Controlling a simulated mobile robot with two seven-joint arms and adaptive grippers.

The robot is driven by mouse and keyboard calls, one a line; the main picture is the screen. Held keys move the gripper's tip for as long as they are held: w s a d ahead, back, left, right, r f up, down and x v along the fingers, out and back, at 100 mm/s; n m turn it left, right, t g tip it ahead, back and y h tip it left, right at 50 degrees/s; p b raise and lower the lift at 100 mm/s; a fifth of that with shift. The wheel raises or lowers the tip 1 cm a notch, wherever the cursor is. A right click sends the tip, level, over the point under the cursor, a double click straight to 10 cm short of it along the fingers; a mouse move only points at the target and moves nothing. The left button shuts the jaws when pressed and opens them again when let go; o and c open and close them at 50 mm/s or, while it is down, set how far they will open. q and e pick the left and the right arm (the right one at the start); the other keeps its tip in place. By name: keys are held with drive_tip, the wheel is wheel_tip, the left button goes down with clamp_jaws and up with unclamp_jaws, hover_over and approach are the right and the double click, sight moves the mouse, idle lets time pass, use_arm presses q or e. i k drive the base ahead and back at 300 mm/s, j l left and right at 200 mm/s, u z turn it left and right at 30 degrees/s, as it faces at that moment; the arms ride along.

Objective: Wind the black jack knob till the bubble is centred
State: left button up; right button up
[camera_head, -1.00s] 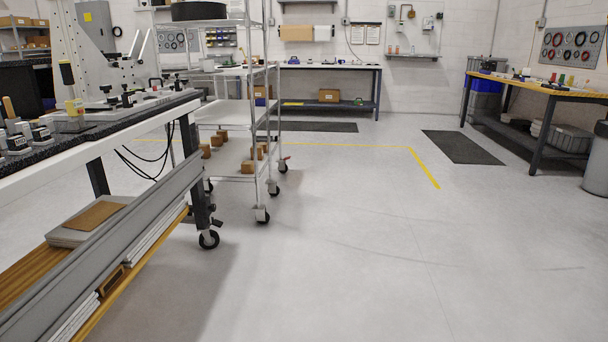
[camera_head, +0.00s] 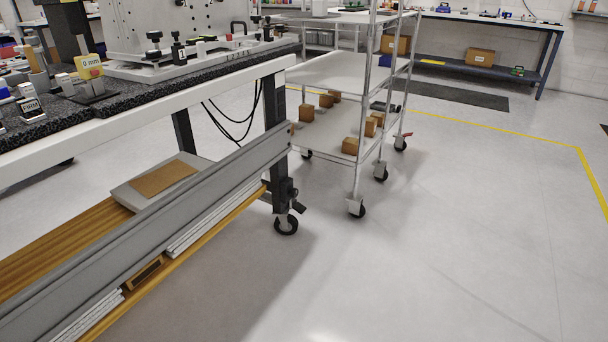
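A grey-white fixture (camera_head: 196,62) with an upright perforated plate (camera_head: 128,28) stands on the dark granite-like top (camera_head: 130,98) of a bench at the upper left. Several small black knobs show along its base, among them one at the left (camera_head: 153,38), one beside it (camera_head: 177,44) and one farther right (camera_head: 267,26). I cannot tell which of them is the jack knob. No bubble or level vial can be made out at this distance. The top of the fixture is cut off by the frame. Neither of my grippers is in view.
A wheeled wire cart (camera_head: 330,74) with small brown boxes stands just behind the bench. The floor (camera_head: 430,255) at right is clear.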

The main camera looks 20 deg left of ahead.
sight(294, 193)
drive_tip(key=i+l+u, duration=0.15)
drive_tip(key=i+u, duration=0.3)
drive_tip(key=i+l+u, duration=0.35)
drive_tip(key=u, duration=0.15)
drive_tip(key=i+l+u, duration=0.75)
drive_tip(key=l+u, duration=0.15)
drive_tip(key=l, duration=0.2)
